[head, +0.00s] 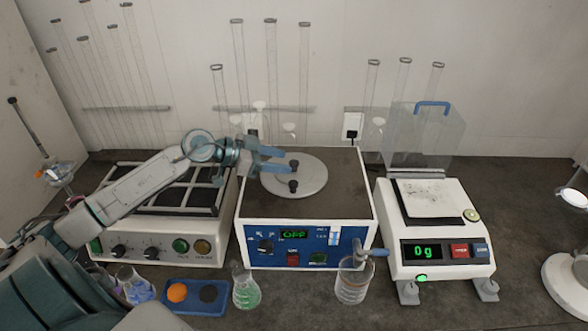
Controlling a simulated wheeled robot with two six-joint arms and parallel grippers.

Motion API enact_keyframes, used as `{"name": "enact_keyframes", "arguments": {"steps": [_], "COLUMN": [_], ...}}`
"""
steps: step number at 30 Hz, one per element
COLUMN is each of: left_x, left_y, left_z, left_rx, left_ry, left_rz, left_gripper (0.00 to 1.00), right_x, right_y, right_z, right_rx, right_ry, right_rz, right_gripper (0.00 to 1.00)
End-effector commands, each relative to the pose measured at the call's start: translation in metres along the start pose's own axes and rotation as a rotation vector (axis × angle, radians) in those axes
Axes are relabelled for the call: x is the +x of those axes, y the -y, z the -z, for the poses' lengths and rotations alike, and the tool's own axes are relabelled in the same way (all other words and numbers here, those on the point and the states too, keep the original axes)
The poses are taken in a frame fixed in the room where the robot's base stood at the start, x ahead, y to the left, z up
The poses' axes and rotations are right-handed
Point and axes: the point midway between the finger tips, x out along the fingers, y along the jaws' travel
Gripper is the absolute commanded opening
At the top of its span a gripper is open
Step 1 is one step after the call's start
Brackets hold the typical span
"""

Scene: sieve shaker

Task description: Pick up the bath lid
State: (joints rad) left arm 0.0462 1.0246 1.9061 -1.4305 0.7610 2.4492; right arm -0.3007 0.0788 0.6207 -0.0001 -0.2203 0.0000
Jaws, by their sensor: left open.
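The bath lid (311,181) is a round, flat grey disc lying on top of the middle white unit with the dark top (350,203). Two small black knobs (293,186) stand up from the lid's middle area. My left gripper (288,161) has blue fingers and reaches in from the left over the lid's far left part. It is open, with its fingertips close to the farther black knob (294,163). I cannot tell whether they touch it. The fingers hide part of the lid's far left edge. My right gripper is not in view.
A white unit with a dark divided top (180,198) stands left, under my left arm. A balance (438,229) reading 0g stands right, with a clear blue-handled cover (425,135) behind. A green-liquid flask (245,290), a beaker (353,283) and a blue tray (196,308) stand in front.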

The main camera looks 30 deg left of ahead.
Motion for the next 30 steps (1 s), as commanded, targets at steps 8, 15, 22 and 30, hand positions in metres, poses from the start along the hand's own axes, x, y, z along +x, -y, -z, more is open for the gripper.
{"name": "enact_keyframes", "arguments": {"steps": [8, 15, 22, 30], "left_x": [0.021, 0.025, 0.025, 0.025], "left_y": [0.0, 0.0, 0.0, -0.001], "left_z": [0.001, 0.0, 0.0, 0.0], "left_rx": [-0.001, -0.001, -0.001, -0.001], "left_ry": [-0.002, 0.002, 0.001, 0.001], "left_rz": [0.0, 0.0, 0.0, 0.0], "left_gripper": [0.48, 0.48, 0.29, 0.0], "right_x": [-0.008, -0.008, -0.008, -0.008], "right_y": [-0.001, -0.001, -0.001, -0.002], "right_z": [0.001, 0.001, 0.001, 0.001], "right_rx": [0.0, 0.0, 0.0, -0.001], "right_ry": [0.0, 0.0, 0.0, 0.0], "right_rz": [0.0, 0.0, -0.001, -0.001], "right_gripper": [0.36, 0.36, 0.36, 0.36]}}
